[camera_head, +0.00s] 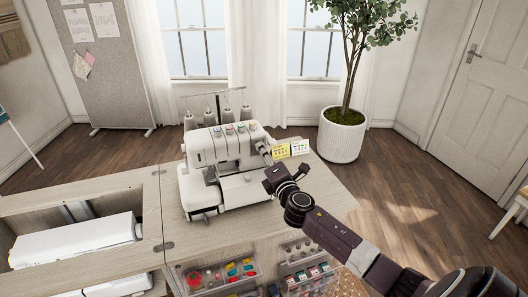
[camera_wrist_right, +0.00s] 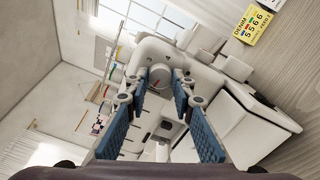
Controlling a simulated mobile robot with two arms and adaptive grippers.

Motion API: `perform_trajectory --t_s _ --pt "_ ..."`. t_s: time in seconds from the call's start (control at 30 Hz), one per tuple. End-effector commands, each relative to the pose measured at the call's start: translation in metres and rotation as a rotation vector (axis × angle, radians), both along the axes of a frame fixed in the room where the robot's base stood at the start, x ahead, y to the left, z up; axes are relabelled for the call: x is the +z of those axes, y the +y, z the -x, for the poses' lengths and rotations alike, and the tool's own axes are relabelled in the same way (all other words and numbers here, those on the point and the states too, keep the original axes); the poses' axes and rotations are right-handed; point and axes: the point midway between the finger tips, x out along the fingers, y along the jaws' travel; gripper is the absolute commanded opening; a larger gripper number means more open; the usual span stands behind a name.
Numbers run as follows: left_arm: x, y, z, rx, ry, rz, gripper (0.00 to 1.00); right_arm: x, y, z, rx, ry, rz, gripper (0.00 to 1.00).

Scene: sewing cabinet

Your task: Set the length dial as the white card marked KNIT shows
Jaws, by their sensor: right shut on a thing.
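The white sewing machine (camera_head: 225,152) stands on the cabinet top with several thread cones behind it. My right gripper (camera_head: 267,159) is at the machine's right side. The yellow card, marked DENIM, also shows in the wrist view (camera_wrist_right: 262,18). My left gripper is out of view.
An open well with a second white machine (camera_head: 75,240) lies at left. Clear bins of sewing supplies (camera_head: 220,275) sit below the front edge. A potted tree (camera_head: 342,135) stands behind at right.

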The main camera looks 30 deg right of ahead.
Motion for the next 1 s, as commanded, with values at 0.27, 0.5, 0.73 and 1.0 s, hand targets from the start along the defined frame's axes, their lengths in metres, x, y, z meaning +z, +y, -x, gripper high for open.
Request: perform_trajectory --t_s 0.27,0.5,0.73,1.0 --pt "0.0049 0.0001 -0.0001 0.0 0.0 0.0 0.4 0.0002 0.0007 -0.0001 0.002 0.035 0.143 0.0" --pt "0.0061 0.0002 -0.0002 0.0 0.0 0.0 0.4 -0.0009 0.0013 0.0 0.003 0.048 0.194 0.0" --pt "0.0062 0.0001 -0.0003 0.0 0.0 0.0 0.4 -0.0015 0.0014 0.0001 0.003 0.05 0.205 0.0" --pt "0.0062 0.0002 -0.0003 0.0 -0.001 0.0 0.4 -0.0018 0.0014 0.0002 0.002 0.051 0.205 0.27"
